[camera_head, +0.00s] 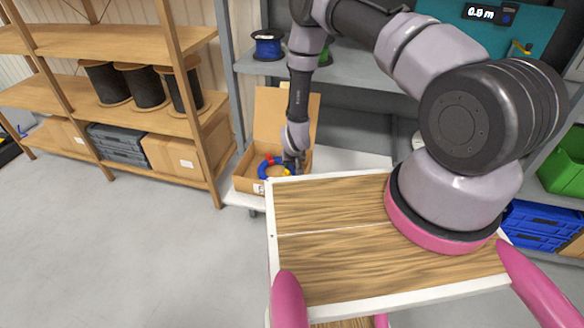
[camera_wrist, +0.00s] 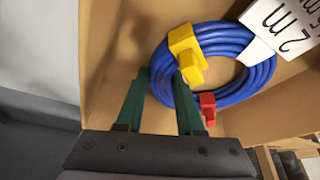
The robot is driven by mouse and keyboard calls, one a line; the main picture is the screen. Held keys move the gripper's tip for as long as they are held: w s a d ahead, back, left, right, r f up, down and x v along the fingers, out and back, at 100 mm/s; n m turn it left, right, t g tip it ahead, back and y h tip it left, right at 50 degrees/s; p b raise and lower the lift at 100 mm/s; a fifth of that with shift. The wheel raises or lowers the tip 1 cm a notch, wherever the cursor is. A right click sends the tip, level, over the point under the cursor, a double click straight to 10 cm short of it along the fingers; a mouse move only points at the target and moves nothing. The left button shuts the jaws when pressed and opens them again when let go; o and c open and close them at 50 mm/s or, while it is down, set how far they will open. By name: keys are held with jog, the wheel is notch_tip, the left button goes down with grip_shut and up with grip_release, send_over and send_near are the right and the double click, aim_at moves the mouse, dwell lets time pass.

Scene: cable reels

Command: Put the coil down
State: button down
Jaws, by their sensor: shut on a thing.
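A blue cable coil (camera_wrist: 262,80) with a yellow clip (camera_wrist: 186,50), a red clip (camera_wrist: 208,107) and a white "2 m" label (camera_wrist: 284,24) is inside an open cardboard box (camera_wrist: 108,20). My gripper (camera_wrist: 159,74) has its two green fingers around the coil's left side and is shut on it. In the head view, the coil (camera_head: 263,168) shows in the box (camera_head: 248,186), with my gripper (camera_head: 291,164) at its right. I cannot tell whether the coil touches the box floor.
The box stands on a low pale surface (camera_head: 236,199), its lid (camera_head: 268,112) raised behind. A wooden shelf unit (camera_head: 120,52) with dark reels is at left. A grey shelf (camera_head: 350,70) with a blue reel (camera_head: 267,46) is above. The floor at lower left is clear.

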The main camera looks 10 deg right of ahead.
jog(key=shift+f, duration=0.1)
jog(key=c, duration=0.5)
grip_release()
jog(key=shift+c, duration=0.2)
